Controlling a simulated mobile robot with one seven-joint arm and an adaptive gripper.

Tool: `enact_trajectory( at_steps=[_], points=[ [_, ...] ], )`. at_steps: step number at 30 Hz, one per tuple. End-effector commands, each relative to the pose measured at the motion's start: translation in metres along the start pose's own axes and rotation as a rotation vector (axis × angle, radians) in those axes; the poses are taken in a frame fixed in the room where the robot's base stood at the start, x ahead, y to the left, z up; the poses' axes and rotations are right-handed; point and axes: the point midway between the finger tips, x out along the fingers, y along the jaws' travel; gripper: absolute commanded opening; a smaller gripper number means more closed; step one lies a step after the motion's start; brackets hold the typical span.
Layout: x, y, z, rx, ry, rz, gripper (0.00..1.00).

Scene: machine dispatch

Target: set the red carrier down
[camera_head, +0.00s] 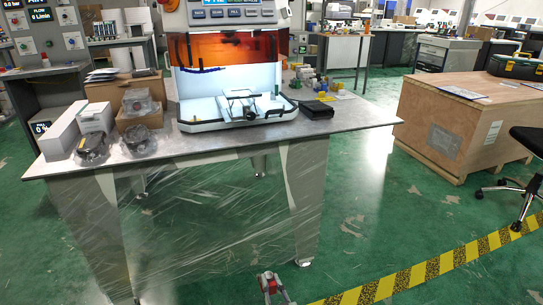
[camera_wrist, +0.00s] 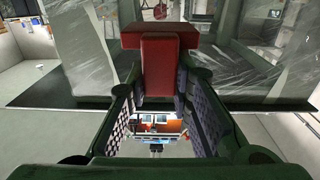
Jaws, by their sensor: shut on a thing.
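The red carrier (camera_wrist: 158,65) is between the two fingers of my gripper (camera_wrist: 158,105) in the wrist view. Its wider crosspiece lies across the far end of the fingers, and the fingers close on its narrower block. In the head view a small part of the red carrier (camera_head: 267,279) shows at the bottom edge with my gripper (camera_head: 273,290), low in front of the table (camera_head: 220,143). It appears apart from the tabletop in that view. The underside of the carrier is hidden.
A white machine (camera_head: 190,124) with an orange window and a lit chamber stands on the table. Boxes (camera_head: 62,132) and wrapped parts crowd the table's left side; a black case (camera_head: 316,110) lies right of the machine. The tabletop's front strip is mostly bare. A wooden crate (camera_head: 440,135) stands right.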

Motion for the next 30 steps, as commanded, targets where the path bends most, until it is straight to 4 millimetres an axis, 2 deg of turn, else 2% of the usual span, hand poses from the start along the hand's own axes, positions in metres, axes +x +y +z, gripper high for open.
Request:
enact_trajectory(
  at_steps=[7,10,14,18,21,25,30],
  points=[
    [0.0,-0.001,-0.001,0.0,0.0,-0.001,0.0],
    [0.0,-0.001,0.005,-0.001,-0.003,-0.003,0.0],
    [-0.002,-0.002,0.036,-0.001,-0.016,-0.025,0.0],
    [-0.009,-0.004,0.075,-0.004,-0.016,-0.082,0.0],
    [-0.014,-0.005,0.095,-0.006,-0.01,-0.132,0.0],
    [-0.019,-0.007,0.108,-0.004,-0.003,-0.183,0.0],
    [-0.021,-0.007,0.112,0.001,0.0,-0.2,0.0]
  ],
)
